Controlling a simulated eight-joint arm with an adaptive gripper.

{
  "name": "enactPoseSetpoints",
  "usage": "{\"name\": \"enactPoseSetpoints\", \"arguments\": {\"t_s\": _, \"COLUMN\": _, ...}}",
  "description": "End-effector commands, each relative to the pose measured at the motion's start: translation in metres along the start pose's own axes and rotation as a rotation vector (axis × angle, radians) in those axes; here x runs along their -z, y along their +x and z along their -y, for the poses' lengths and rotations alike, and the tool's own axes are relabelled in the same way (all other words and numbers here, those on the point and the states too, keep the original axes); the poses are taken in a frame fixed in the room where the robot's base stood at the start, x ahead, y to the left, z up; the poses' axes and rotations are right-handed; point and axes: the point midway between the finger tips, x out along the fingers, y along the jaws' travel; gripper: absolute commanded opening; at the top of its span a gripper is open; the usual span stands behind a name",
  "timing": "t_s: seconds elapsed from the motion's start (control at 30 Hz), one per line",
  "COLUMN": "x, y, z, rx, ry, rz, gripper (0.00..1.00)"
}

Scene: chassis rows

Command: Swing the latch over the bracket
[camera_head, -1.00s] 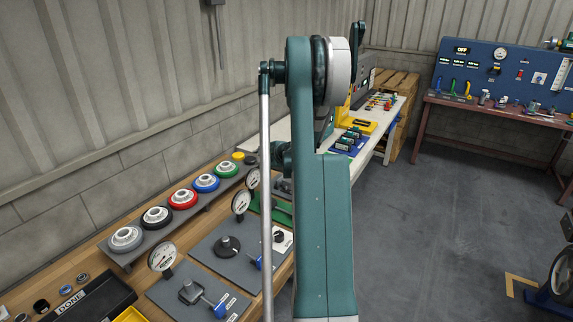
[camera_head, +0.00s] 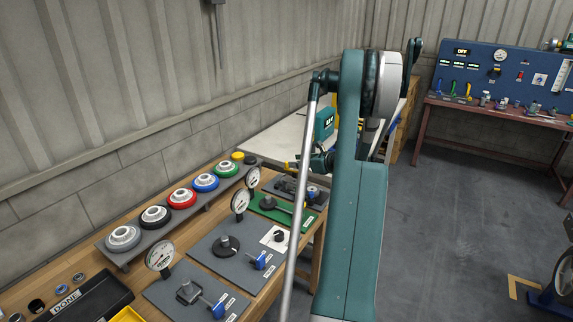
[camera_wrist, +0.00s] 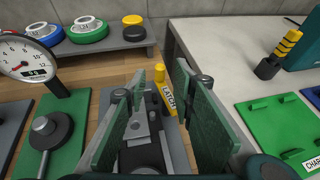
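The latch station is a dark plate (camera_head: 284,185) at the far end of the wooden bench. No contact with the latch is visible. In the head view my arm hides the gripper partly.
A green station with a dial gauge (camera_wrist: 28,62) stands left of the gripper. A shelf with coloured discs (camera_wrist: 85,30) is behind. To the right is a white table (camera_wrist: 215,75) with a green tray (camera_wrist: 278,130) and a black-and-yellow striped post (camera_wrist: 278,55).

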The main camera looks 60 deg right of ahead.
Motion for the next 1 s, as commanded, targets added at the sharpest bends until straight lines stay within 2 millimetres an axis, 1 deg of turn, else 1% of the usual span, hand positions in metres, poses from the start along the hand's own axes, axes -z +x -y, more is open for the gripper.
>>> {"name": "enactPoseSetpoints", "arguments": {"t_s": 0.3, "x": 0.000, "y": 0.001, "z": 0.000, "rx": 0.000, "ry": -0.002, "rz": 0.000, "gripper": 0.26}}
{"name": "enactPoseSetpoints", "arguments": {"t_s": 0.47, "x": 0.000, "y": 0.006, "z": 0.000, "rx": 0.000, "ry": -0.002, "rz": 0.000, "gripper": 0.26}}
{"name": "enactPoseSetpoints", "arguments": {"t_s": 0.67, "x": 0.001, "y": 0.023, "z": 0.000, "rx": 0.000, "ry": -0.003, "rz": 0.000, "gripper": 0.26}}
{"name": "enactPoseSetpoints", "arguments": {"t_s": 1.0, "x": 0.001, "y": 0.063, "z": 0.000, "rx": 0.000, "ry": -0.003, "rz": -0.001, "gripper": 0.26}}
